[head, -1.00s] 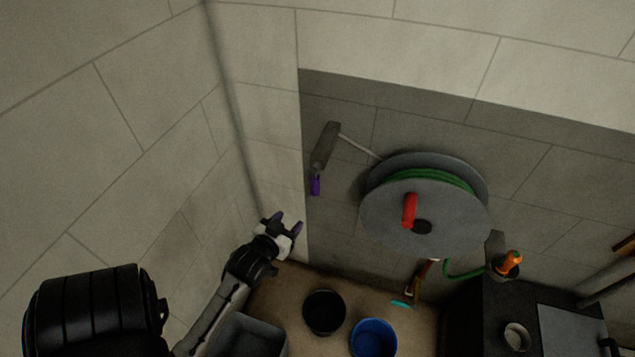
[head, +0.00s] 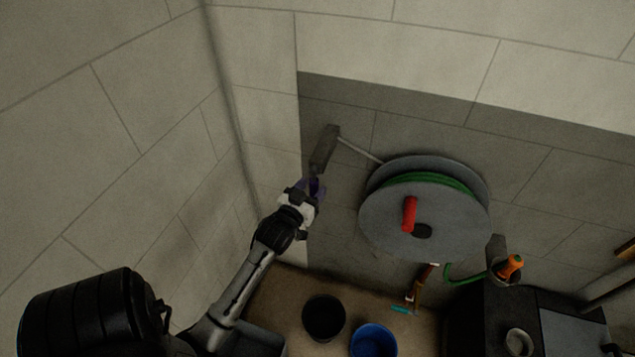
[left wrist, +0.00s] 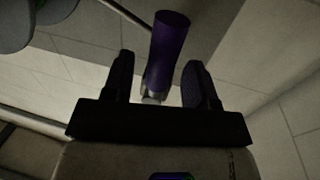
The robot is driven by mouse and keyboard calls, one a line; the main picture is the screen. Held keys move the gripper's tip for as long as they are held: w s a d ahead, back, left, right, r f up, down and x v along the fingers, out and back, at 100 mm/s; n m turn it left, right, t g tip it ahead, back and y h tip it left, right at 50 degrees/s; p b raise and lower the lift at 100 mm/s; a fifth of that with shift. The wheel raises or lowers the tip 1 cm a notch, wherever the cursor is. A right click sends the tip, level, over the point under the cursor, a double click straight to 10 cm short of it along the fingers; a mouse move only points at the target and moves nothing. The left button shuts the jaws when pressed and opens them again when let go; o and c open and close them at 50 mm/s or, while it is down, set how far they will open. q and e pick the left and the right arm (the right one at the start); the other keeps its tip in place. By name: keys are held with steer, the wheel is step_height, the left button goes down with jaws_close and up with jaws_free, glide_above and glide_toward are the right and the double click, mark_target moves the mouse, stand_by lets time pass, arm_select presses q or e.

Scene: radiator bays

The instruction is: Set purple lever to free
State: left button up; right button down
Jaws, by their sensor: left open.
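The purple lever (left wrist: 168,45) stands out in the left wrist view, its handle between the two fingers of my open left gripper (left wrist: 160,82). I see gaps on both sides of it, wider on the right. In the head view, my left gripper (head: 304,188) is at the lower end of the grey bracket (head: 324,150) on the wall. It hides most of the lever (head: 314,186) there. Any markings for the lever's positions cannot be made out. My right gripper is not in view.
A large grey hose reel (head: 385,225) with green hose and a red handle (head: 410,214) is on the wall to the right. A thin rod (head: 360,148) runs from the bracket to the reel. A black bucket (head: 323,318) and a blue bucket (head: 373,341) stand below.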

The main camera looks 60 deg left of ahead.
mark_target(317, 182)
arm_select(q)
steer(key=shift+x, duration=1.75)
steer(key=shift+c, duration=0.3)
jaws_close()
